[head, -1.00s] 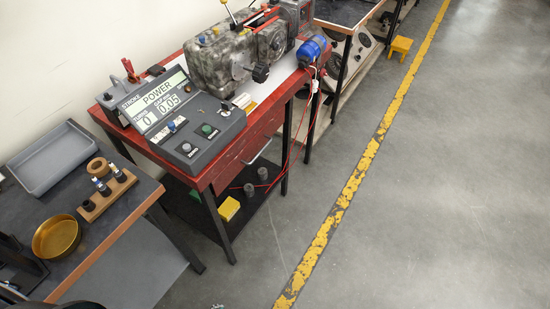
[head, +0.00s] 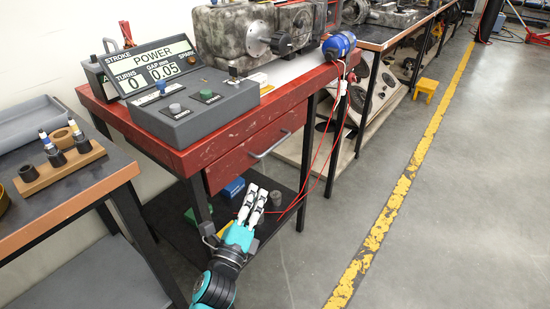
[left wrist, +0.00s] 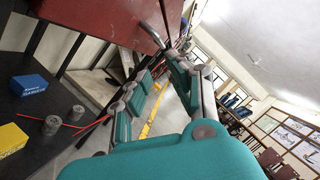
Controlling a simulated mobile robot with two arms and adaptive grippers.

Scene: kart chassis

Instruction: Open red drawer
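The red drawer (head: 230,171) is under the red-topped workbench (head: 190,158) in the head view, and its front looks closed. Its grey bar handle (head: 271,149) is on the front. In the left wrist view, the drawer front (left wrist: 98,20) is at the top, with the handle (left wrist: 153,33) near its right edge. My left gripper (head: 257,189) is below the handle in the head view, pointing up toward it, apart from it and empty. Its fingers (left wrist: 169,62) show a gap between them in the left wrist view. My right gripper is not in view.
A control box (head: 207,107) and a grey machine (head: 245,38) stand on the bench. The lower shelf holds a blue box (head: 233,187) and grey cylinders. Red cables (head: 318,155) hang at the bench's right. A wooden-edged table (head: 100,185) is at left.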

